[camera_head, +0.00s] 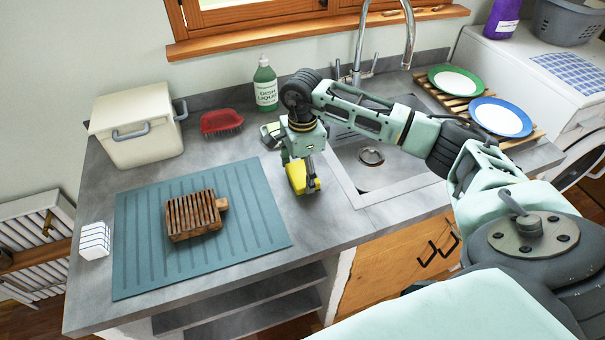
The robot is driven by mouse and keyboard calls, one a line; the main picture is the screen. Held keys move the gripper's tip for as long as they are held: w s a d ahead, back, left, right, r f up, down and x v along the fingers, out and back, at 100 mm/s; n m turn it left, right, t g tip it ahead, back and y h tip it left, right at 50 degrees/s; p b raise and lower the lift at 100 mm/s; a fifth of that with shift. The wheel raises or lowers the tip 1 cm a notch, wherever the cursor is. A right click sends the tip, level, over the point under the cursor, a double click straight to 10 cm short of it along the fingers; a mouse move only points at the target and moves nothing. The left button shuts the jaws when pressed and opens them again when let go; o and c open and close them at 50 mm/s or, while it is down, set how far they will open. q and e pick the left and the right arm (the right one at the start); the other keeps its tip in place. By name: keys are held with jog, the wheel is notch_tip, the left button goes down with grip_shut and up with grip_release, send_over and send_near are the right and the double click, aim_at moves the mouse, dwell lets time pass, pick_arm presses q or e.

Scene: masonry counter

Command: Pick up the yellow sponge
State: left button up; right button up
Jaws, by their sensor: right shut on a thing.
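The yellow sponge (297,178) is at the middle of the counter, just left of the sink. My right gripper (302,174) points down and is shut on the sponge, with its fingers covering part of it. I cannot tell whether the sponge touches the counter or hangs just above it. My right arm reaches in from the right across the sink. My left gripper is not in view.
A blue ribbed mat (140,270) holds a wooden slatted block (193,214). A white bin (137,127), red brush (221,121) and green dish liquid bottle (265,86) stand behind. The sink (371,158) and a plate rack with plates (500,117) are right.

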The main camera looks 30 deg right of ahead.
jog(key=r, duration=0.1)
jog(key=r+b, duration=0.2)
jog(key=shift+s+d+r, duration=0.25)
jog(key=shift+s+r, duration=0.1)
jog(key=shift+s, duration=0.05)
jog(key=s+d+r+b, duration=0.3)
jog(key=s+r, duration=0.3)
jog(key=s, duration=0.4)
jog(key=shift+s+d+r, duration=0.15)
jog(key=shift+r, duration=0.2)
jog(key=shift+o, duration=0.6)
